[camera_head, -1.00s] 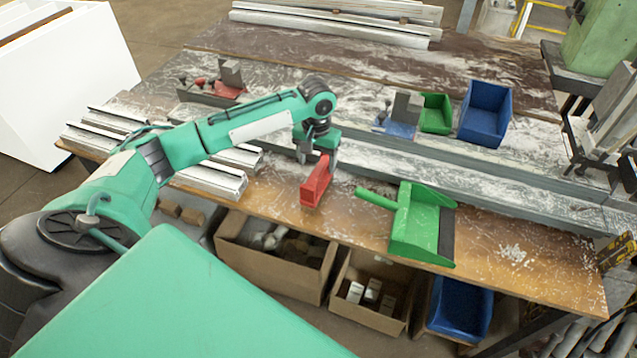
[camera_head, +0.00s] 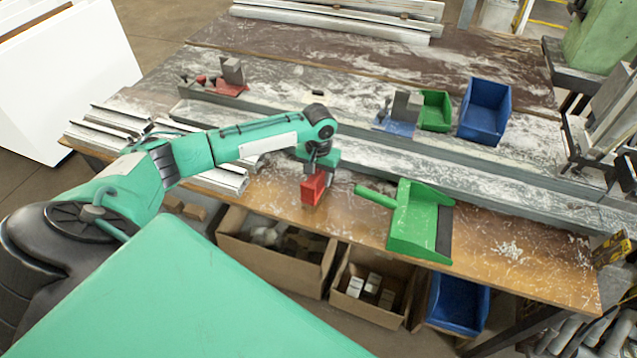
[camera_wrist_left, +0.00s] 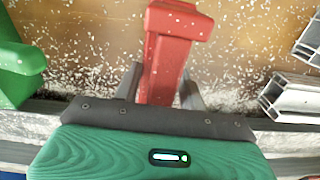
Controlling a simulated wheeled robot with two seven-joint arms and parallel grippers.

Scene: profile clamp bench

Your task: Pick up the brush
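The red brush (camera_head: 313,189) lies on the wooden front strip of the bench, left of a green dustpan (camera_head: 420,225). My left gripper (camera_head: 318,172) is low over the brush and hides its far part in the head view. In the left wrist view, the red brush (camera_wrist_left: 165,70) runs between the two dark fingers of my left gripper (camera_wrist_left: 160,85). One finger is on each side, and the fingers look open around it. Contact with the brush cannot be made out. The dustpan (camera_wrist_left: 18,70) shows at the left edge there. My right gripper is not in view.
Aluminium profiles (camera_head: 218,180) lie left of the brush. A long metal rail (camera_head: 400,150) runs behind it. Green (camera_head: 435,110) and blue (camera_head: 485,112) bins and clamp blocks stand farther back. White chips (camera_head: 512,252) litter the bench. Cardboard boxes (camera_head: 270,275) sit below its front edge.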

